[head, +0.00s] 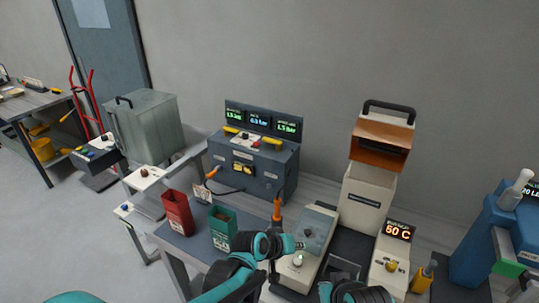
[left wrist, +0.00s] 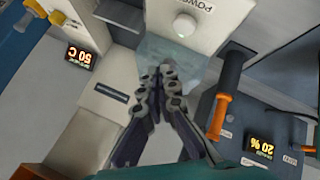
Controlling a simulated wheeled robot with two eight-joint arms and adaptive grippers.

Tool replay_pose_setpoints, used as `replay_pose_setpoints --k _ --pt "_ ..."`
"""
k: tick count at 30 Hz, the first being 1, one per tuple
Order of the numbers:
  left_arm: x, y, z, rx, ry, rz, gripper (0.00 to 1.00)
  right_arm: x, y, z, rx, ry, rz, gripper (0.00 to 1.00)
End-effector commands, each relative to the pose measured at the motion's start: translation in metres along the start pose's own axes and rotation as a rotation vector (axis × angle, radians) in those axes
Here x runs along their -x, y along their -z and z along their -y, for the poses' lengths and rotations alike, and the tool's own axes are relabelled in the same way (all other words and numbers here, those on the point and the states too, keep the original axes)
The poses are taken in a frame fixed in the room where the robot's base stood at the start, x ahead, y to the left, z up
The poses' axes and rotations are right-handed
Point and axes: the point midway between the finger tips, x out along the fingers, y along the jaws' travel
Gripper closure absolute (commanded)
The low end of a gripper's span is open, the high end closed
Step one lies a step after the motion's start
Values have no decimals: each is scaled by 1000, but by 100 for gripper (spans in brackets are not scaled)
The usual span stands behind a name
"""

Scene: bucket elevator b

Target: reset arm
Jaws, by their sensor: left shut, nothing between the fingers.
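My left arm, teal and black, comes in from the bottom left of the head view. Its gripper (head: 298,245) is over the pale control box with a clear cover (head: 316,232). In the left wrist view the left gripper (left wrist: 165,75) has its fingers together and empty, in front of the clear cover (left wrist: 172,58). The white knob (left wrist: 185,25) marked "POWER" is just beyond the fingertips. A dark and teal part of my own body shows at the bottom of the head view.
A red bin (head: 177,213) and a green bin (head: 222,229) stand left of the gripper. An orange-handled lever (head: 277,209) rises close beside it. The bucket elevator (head: 368,200) and a "50 C" panel (head: 398,231) are on the right. A blue console (head: 255,160) stands behind.

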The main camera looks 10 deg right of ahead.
Motion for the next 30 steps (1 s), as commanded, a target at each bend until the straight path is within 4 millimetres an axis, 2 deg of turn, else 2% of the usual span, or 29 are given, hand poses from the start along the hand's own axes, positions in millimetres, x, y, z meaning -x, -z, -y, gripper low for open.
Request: replay_pose_setpoints --k 2,5,8,11,15,21,25,30 --pt "5 1 3 -1 8 -3 100 0 0 0 0 0 0 100" --pt "26 4 17 -6 42 -16 100 -2 -1 0 0 0 0 100" --pt "63 5 42 -15 106 -35 100 -4 -3 0 0 0 0 100" --pt "109 -1 74 -28 190 -55 100 -7 -5 0 0 0 0 100" --pt "168 -22 117 -44 311 -74 100 -11 -8 0 0 0 0 100" --pt "236 -69 170 -57 476 -82 100 -16 -11 0 0 0 0 100" --pt "261 -95 192 -62 552 -79 100 -18 -12 0 0 0 0 100" --pt "275 -112 205 -65 600 -74 100 -18 -13 0 0 0 0 100"
